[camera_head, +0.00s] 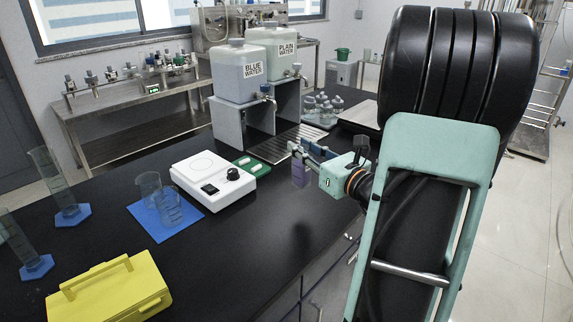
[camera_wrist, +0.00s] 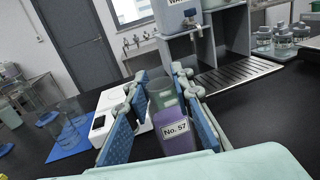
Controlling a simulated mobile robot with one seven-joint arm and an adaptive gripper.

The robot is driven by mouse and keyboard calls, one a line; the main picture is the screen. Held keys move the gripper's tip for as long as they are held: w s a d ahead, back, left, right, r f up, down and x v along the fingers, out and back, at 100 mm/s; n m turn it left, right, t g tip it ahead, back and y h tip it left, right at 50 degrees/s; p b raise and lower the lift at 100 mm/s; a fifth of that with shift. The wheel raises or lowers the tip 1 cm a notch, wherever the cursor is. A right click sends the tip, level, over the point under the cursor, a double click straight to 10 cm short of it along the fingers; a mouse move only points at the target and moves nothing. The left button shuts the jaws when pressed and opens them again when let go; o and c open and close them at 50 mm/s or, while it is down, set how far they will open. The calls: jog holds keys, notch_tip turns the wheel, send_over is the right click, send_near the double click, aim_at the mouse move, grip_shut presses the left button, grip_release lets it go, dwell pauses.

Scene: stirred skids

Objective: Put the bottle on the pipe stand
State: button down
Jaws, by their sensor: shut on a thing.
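The bottle (camera_wrist: 172,137) is clear with a purple lower part and a white "No. 57" label. It stands between the blue pads of my gripper (camera_wrist: 158,76), which is shut on it. In the head view the bottle (camera_head: 300,174) hangs from my gripper (camera_head: 312,152), seemingly above the black counter, near the front right of the drip tray. It looks about upright. I cannot tell for sure which thing is the pipe stand; a grey stand (camera_head: 228,122) holds two tapped water tanks, with a slatted metal drip tray (camera_head: 285,145) before it.
A white stirrer device (camera_head: 212,180) and green tray (camera_head: 249,167) lie left of my gripper. Beakers (camera_head: 160,195) stand on a blue mat, with cylinders and a yellow case (camera_head: 110,290) further left. Several small bottles (camera_head: 323,110) stand behind. The counter's front middle is clear.

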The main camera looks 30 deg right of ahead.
jog(key=w+d+f, duration=0.1)
jog(key=w+f, duration=0.2)
jog(key=f, duration=0.4)
jog(key=shift+w+b, duration=0.15)
jog(key=shift+b, duration=0.3)
jog(key=shift+f, duration=0.15)
jog(key=shift+f, duration=0.15)
jog(key=c, duration=1.7)
grip_release()
jog(key=shift+r, duration=0.2)
